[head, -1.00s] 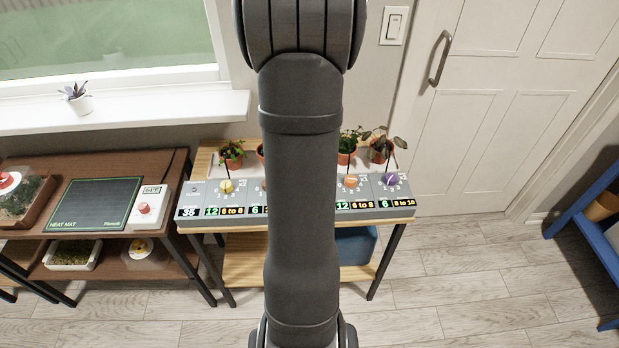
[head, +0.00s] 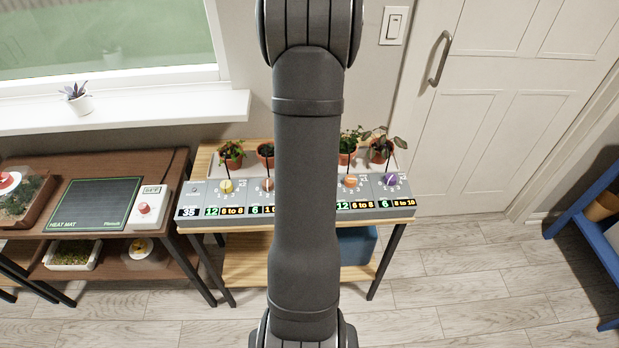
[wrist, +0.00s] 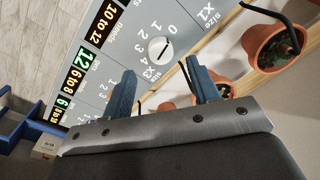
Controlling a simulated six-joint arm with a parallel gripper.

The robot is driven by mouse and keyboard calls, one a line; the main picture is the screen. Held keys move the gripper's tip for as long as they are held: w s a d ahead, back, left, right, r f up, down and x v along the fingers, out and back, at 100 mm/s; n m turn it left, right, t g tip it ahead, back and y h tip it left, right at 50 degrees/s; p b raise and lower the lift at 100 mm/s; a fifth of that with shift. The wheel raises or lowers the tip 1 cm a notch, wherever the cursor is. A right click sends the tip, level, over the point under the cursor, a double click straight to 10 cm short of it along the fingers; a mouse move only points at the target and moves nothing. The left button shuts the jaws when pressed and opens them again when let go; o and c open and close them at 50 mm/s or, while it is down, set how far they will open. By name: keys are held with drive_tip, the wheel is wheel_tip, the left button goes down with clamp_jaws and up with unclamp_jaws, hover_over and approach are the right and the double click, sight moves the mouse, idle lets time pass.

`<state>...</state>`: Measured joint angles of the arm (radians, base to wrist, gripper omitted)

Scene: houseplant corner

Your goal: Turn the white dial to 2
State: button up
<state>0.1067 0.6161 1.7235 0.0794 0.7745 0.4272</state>
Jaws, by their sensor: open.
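The white dial (wrist: 158,48) sits on the grey control panel (wrist: 200,15) in the wrist view, ringed by printed numbers. A dark line crosses its face, but which number it marks is too small to tell. My gripper (wrist: 161,68) is open, its two blue fingers apart. Nothing shows held between them. In the picture the dial lies just beyond the fingertips; whether they touch the panel I cannot tell. In the head view my arm hides the white dial and the gripper.
Yellow (head: 226,186), orange (head: 350,181) and purple (head: 390,180) dials share the panel. Potted plants stand behind it, including a terracotta pot (wrist: 270,50) near the gripper. A heat mat (head: 93,203) lies on the brown table to the left.

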drive_tip(key=shift+w+a+f, duration=0.1)
drive_tip(key=shift+a+f, duration=0.05)
drive_tip(key=shift+f, duration=2.6)
drive_tip(key=shift+c, duration=0.4)
drive_tip(key=c, duration=0.9)
